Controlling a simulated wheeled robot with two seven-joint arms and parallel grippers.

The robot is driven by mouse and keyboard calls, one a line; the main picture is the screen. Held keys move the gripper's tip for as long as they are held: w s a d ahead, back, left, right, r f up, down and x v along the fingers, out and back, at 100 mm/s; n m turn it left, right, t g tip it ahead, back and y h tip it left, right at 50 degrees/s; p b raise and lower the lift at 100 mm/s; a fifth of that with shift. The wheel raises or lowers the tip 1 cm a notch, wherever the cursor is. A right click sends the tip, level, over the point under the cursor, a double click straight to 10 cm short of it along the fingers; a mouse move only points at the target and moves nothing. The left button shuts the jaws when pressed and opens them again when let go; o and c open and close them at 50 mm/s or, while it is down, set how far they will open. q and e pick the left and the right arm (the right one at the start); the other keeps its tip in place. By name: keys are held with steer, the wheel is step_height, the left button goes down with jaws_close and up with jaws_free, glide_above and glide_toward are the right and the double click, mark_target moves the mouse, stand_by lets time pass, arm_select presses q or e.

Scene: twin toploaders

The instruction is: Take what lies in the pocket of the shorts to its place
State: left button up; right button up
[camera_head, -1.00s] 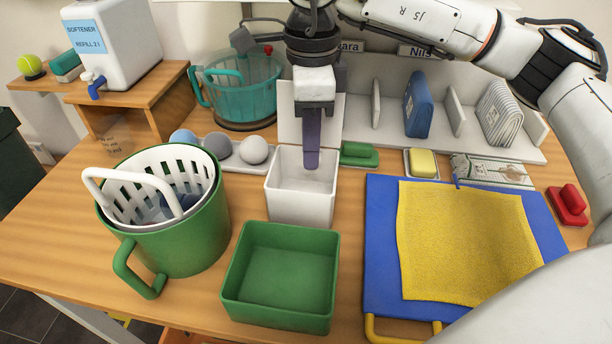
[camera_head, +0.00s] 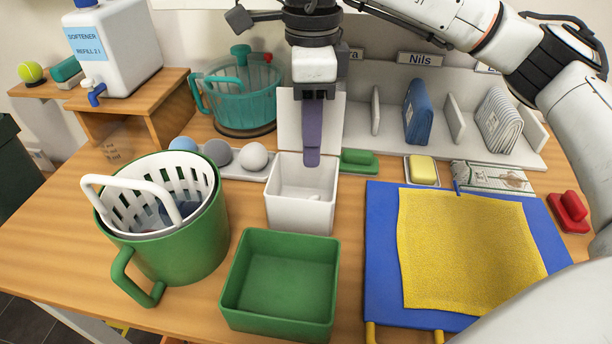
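My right gripper (camera_head: 312,160) points down over the open white box (camera_head: 300,214), its tip at the box mouth near the back wall. Its purple-grey fingers are seen edge-on, so I cannot tell whether they are apart or hold anything. A small pale thing (camera_head: 313,197) lies inside the white box, too small to identify. I cannot make out shorts or a pocket for certain. A flat yellow cloth (camera_head: 465,250) lies on the blue board (camera_head: 382,270). Dark blue cloth (camera_head: 172,211) shows through the white basket (camera_head: 125,205) in the green tub (camera_head: 190,255). My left gripper is not in view.
An empty green bin (camera_head: 280,285) stands in front of the white box. Three balls (camera_head: 253,156) lie in a tray behind the tub. A teal basket (camera_head: 240,95), a green brush (camera_head: 359,160), yellow soap (camera_head: 423,169) and a shelf with dividers (camera_head: 453,117) stand behind.

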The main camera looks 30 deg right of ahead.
step_height(320, 180, up, 7)
steer(key=shift+f, duration=0.15)
stand_by(0.4)
